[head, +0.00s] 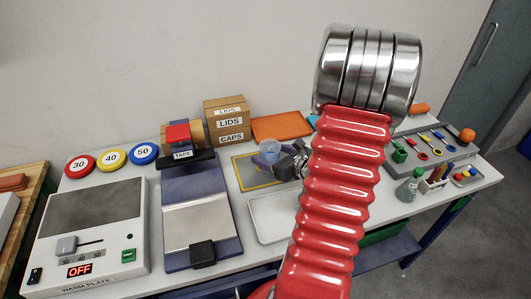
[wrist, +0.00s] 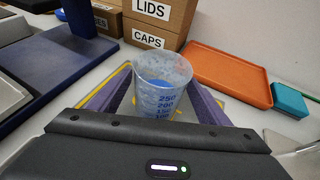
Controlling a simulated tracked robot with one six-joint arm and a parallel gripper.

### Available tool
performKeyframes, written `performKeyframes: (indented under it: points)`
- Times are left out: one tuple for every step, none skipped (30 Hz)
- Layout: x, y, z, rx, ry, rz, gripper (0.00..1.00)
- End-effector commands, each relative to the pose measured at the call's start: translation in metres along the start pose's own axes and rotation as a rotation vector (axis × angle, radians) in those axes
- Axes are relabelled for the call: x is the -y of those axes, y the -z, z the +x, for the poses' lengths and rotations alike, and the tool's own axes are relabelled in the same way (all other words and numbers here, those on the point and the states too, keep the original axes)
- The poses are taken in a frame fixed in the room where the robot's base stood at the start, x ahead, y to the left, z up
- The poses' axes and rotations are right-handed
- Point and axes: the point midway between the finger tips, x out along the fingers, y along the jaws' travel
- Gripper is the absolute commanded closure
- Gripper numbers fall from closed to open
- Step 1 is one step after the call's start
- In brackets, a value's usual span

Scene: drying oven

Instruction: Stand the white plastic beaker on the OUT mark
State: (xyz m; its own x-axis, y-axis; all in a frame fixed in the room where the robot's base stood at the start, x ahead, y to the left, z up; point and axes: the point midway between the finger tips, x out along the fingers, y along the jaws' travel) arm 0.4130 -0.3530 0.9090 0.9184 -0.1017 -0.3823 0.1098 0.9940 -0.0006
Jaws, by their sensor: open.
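The white plastic beaker (wrist: 162,84) stands upright in the middle of the wrist view, translucent, with blue volume markings. In the head view the beaker (head: 270,149) stands on a grey mat with a yellow outline (head: 243,170); no lettering on this mat is readable. My gripper (head: 293,163) is just right of the beaker in the head view, low over the table. In the wrist view its open fingers (wrist: 162,104) appear on either side of the beaker; I cannot tell whether they touch it. The beaker's lower part is partly hidden by my gripper's body.
Boxes marked LIDS and CAPS (head: 229,122) stand behind the mat, beside an orange tray (head: 282,125). A pale empty tray (head: 262,229) lies in front. A blue press-like device (head: 190,190) and a warm plate (head: 95,208) reading OFF are left. My arm hides the table's middle right.

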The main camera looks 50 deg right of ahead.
Motion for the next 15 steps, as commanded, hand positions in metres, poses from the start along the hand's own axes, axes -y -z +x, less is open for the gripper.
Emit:
performKeyframes:
  points:
    - [0.001, 0.000, -0.009, 0.000, 0.003, 0.000, 0.29]
    - [0.001, 0.000, -0.014, 0.000, 0.004, 0.001, 0.29]
    - [0.001, 0.000, -0.019, 0.000, 0.003, 0.001, 0.29]
    - [0.001, 0.000, -0.024, 0.000, 0.004, 0.001, 0.29]
    - [0.001, 0.000, -0.028, 0.000, 0.004, 0.001, 0.29]
    - [0.001, 0.000, -0.034, -0.001, 0.003, 0.001, 0.29]
    - [0.001, 0.000, -0.038, -0.001, 0.004, 0.001, 0.29]
    - [0.001, 0.000, -0.043, 0.000, 0.004, 0.000, 0.29]
    - [0.001, 0.000, -0.048, 0.000, 0.004, 0.000, 0.29]
    - [0.001, 0.000, -0.052, 0.000, 0.003, 0.001, 0.29]
    - [0.001, 0.000, -0.056, 0.000, 0.003, 0.001, 0.29]
    - [0.001, 0.000, -0.061, 0.000, 0.003, 0.001, 0.29]
    - [0.001, 0.000, -0.064, 0.000, 0.003, 0.000, 0.29]
    - [0.001, 0.000, -0.067, 0.000, 0.003, 0.000, 0.29]
    - [0.001, 0.000, -0.071, 0.000, 0.003, 0.000, 0.29]
